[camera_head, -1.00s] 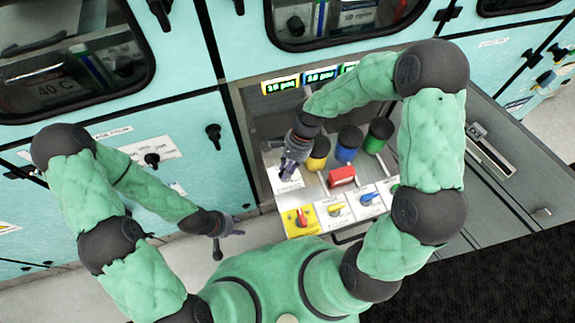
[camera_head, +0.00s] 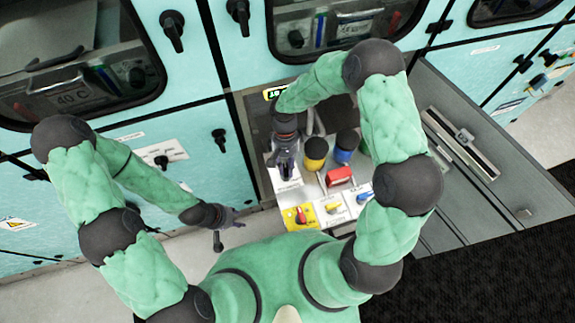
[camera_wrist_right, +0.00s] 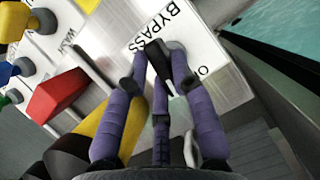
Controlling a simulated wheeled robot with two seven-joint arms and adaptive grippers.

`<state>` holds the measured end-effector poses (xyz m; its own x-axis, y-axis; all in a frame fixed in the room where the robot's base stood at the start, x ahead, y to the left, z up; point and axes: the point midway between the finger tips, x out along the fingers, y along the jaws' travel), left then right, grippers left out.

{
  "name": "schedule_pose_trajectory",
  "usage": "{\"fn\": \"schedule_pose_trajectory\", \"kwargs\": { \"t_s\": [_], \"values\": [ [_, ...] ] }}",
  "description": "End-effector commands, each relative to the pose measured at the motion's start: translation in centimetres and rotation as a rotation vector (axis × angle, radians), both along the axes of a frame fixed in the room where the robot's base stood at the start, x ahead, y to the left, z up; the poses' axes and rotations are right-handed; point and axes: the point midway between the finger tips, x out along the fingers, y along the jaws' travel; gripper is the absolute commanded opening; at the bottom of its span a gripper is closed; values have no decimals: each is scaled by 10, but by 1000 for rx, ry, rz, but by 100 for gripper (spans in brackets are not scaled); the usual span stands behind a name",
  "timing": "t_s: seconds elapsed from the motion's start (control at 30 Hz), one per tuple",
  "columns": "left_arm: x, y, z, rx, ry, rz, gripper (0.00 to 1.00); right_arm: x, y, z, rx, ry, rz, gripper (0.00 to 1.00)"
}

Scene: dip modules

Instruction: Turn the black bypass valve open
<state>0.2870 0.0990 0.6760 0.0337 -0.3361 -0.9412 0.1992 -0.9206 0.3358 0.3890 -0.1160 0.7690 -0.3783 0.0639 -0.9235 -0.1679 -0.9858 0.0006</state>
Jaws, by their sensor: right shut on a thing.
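The black bypass valve handle (camera_wrist_right: 158,60) shows in the right wrist view, on a white plate (camera_wrist_right: 200,65) lettered BYPASS. My right gripper (camera_wrist_right: 150,88) is shut on this handle, with purple fingers on both sides of it. In the head view my right gripper (camera_head: 286,165) is over the white plate (camera_head: 284,181) at the left end of the panel and hides the valve there. My left gripper (camera_head: 236,220) hangs in front of the teal cabinet, away from the panel; its finger opening is too small to tell.
Small red (camera_head: 301,215) and yellow (camera_head: 333,207) knobs sit along the panel front. Cabinet doors with black handles (camera_head: 219,138) are at the left.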

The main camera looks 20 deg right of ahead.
Motion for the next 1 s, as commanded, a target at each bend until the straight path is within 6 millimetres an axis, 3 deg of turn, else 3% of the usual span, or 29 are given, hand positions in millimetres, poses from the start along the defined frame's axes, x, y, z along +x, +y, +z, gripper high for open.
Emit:
{"fn": "schedule_pose_trajectory", "kwargs": {
  "t_s": [0.4, 0.97, 1.0],
  "values": [
    [0, 0, 6, 0, 0, 0, 40, 2, 1, 0, 0, -3, 192, 0],
    [0, 0, 7, 0, 0, 0, 40, 3, 1, 0, 1, -4, 220, 0],
    [0, 0, 7, 0, 0, 0, 40, 3, 1, 0, 1, -4, 220, 33]
  ]
}}
